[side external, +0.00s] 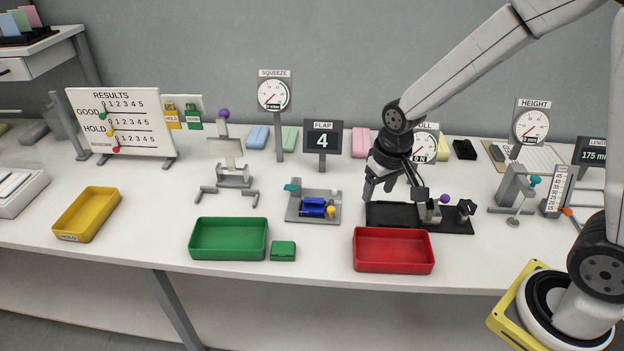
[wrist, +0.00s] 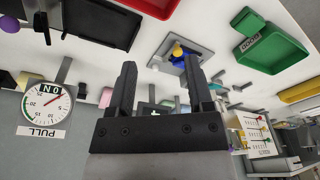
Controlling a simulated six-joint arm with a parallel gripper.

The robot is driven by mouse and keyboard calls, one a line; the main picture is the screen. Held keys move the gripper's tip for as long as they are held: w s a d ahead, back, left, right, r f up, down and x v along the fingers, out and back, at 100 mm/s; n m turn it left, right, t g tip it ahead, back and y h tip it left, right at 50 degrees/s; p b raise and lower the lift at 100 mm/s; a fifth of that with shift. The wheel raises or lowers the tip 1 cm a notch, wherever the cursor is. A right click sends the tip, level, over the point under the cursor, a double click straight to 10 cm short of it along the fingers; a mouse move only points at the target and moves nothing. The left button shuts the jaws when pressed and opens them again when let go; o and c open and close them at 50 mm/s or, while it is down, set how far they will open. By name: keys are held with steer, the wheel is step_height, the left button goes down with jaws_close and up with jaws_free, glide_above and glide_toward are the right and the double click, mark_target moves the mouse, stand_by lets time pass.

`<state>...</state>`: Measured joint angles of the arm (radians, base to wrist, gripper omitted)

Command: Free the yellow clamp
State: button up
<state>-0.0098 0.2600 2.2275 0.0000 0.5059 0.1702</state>
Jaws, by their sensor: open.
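A small grey fixture (side external: 297,217) stands on the table left of my gripper. It holds a blue piece (side external: 313,207), with a yellow knob (side external: 331,211) at its right front and a teal knob (side external: 291,187) at its back left. The yellow part also shows in the wrist view (wrist: 178,51), beyond my fingers and beside the blue piece. Whether the yellow part presses on the blue piece is too small to tell. My gripper (side external: 394,193) is open and empty, pointing down over the black-based stand, right of and apart from the fixture. Its two fingers show in the wrist view (wrist: 160,68).
A black-based stand (side external: 385,214) with a purple knob (side external: 445,199) lies under my gripper. The red tray (side external: 394,268), green tray (side external: 228,255) and a small green block (side external: 283,250) stand along the front. The flap display (side external: 322,140) rises behind the fixture.

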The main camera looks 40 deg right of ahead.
mark_target(331, 208)
steer(key=w+f+m, duration=0.1)
steer(key=w, duration=0.3)
steer(key=w+f+m+g, duration=0.1)
steer(key=w+f, duration=0.1)
steer(key=w, duration=0.2)
steer(key=w+a+f+m, duration=0.1)
steer(key=w+f, duration=0.1)
steer(key=w, duration=0.2)
steer(key=shift+w+g, duration=0.25)
steer(key=shift+g, duration=0.05)
steer(key=shift+f, duration=3.85)
jaws_close()
